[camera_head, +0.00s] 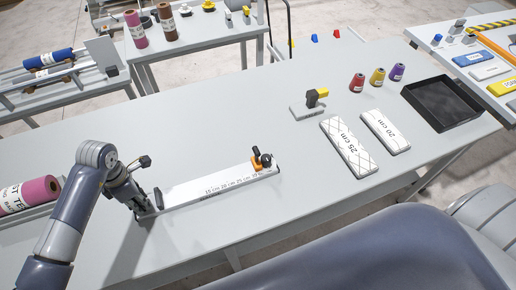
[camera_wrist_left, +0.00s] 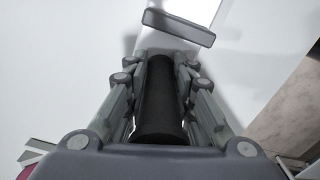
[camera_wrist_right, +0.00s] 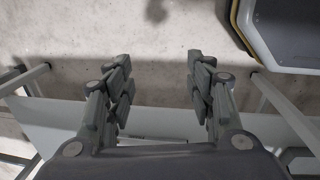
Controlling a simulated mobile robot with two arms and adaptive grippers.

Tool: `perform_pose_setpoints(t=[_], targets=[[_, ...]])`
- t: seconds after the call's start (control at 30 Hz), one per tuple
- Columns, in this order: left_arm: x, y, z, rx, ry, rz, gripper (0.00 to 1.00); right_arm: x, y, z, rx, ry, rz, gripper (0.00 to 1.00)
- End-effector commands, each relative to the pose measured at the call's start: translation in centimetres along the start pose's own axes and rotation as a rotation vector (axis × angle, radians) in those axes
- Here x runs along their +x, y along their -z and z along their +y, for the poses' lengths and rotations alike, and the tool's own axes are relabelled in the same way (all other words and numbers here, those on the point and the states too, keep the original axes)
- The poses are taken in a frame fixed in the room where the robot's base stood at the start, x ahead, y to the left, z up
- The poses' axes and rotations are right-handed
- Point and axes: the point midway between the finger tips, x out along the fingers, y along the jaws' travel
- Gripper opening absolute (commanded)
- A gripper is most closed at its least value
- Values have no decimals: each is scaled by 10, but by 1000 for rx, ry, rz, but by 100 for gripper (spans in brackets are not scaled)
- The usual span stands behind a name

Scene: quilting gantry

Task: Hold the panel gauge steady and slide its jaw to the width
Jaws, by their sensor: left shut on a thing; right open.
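The panel gauge (camera_head: 215,187) is a long white ruler lying on the grey table, with printed marks such as 15 cm, 20 cm and 25 cm. Its jaw (camera_head: 257,165), orange with a black knob, sits near the right end. My left gripper (camera_head: 148,207) is at the gauge's left end. In the left wrist view it is shut on a black upright handle (camera_wrist_left: 160,95), with a grey bar and the white ruler beyond. My right gripper (camera_wrist_right: 158,85) is open and empty over the floor; it does not show in the head view.
Two quilted panels, marked 25 cm (camera_head: 348,147) and 20 cm (camera_head: 385,132), lie right of the gauge. A grey-and-yellow device (camera_head: 310,105), several thread cones (camera_head: 377,77) and a black tray (camera_head: 441,104) stand farther back. A pink roll (camera_head: 30,193) lies at the left. The table's front middle is clear.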

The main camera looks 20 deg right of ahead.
Motion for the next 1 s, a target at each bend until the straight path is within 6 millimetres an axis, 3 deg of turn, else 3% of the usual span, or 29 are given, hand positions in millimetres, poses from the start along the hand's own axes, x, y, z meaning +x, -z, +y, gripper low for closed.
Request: perform_pose_setpoints(t=[0.03, 0.13, 0.23, 0.37, 0.53, 0.8, 1.0], targets=[[7, 1, -6, 3, 17, 7, 0, -13, 9, 28, 3, -2, -3, 50], [7, 1, -6, 3, 17, 7, 0, -41, 24, 64, 3, 23, -13, 50], [7, 1, -7, 3, 17, 6, 0, -74, 43, 92, -16, 64, -16, 50], [7, 0, -7, 3, 17, 6, 0, -123, 69, 113, -74, 136, -17, 50], [7, 0, -7, 3, 18, 6, 0, -194, 100, 118, -202, 256, -20, 50], [7, 0, -7, 3, 18, 5, 0, -307, 128, 95, -521, 430, -46, 50], [7, 0, -7, 3, 18, 5, 0, -357, 155, 106, -914, 325, -29, 50]])
